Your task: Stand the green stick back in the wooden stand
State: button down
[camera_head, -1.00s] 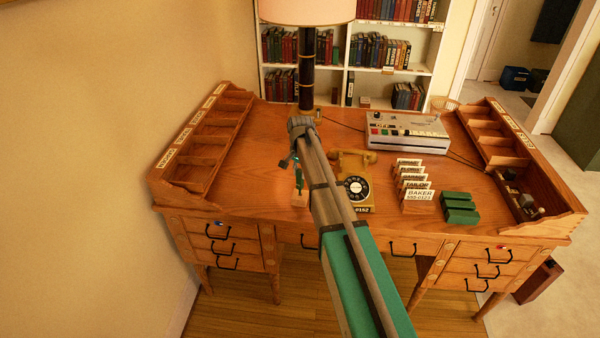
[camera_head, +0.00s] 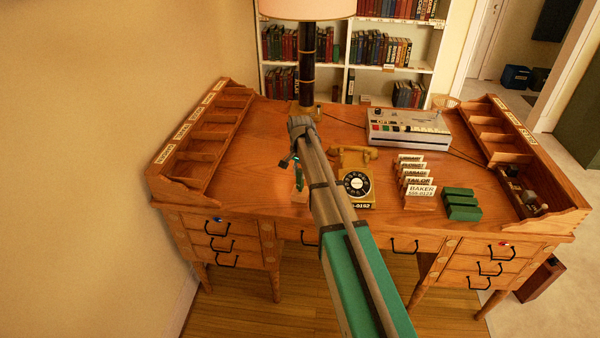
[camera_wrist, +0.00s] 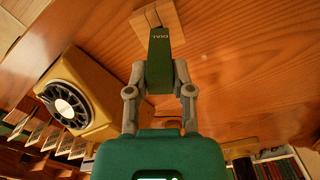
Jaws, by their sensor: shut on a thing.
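The green stick (camera_wrist: 159,50), a flat bar lettered "DIAL", is between the fingers of my gripper (camera_wrist: 159,78) in the wrist view. My gripper is shut on it. The small wooden stand (camera_wrist: 142,22) is at the top of that view, with a dark slot line in it. The stick's far end overlaps the stand in the picture; I cannot tell whether it is in the slot or just above it. In the head view the green stick (camera_head: 299,178) looks about upright over the stand (camera_head: 300,196), and my arm partly hides the gripper.
A yellow rotary telephone (camera_head: 355,185) stands just right of the stick. Further right are labelled cards (camera_head: 420,190) and green blocks (camera_head: 461,205). A lamp (camera_head: 306,70) stands behind. Open desk surface (camera_head: 245,165) lies to the left.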

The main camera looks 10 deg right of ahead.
jog(key=shift+f+b, duration=0.4)
jog(key=shift+f, duration=0.05)
dwell(0.3)
jog(key=shift+c, duration=2.1)
grip_release()
jog(key=shift+r, duration=0.1)
notch_tip(320, 180, up, 8)
jog(key=p, duration=0.8)
jog(key=shift+r+p, duration=0.2)
jog(key=shift+p, duration=0.15)
jog(key=s+n, duration=0.8)
jog(key=s, duration=2.1)
jog(key=shift+n, duration=0.4)
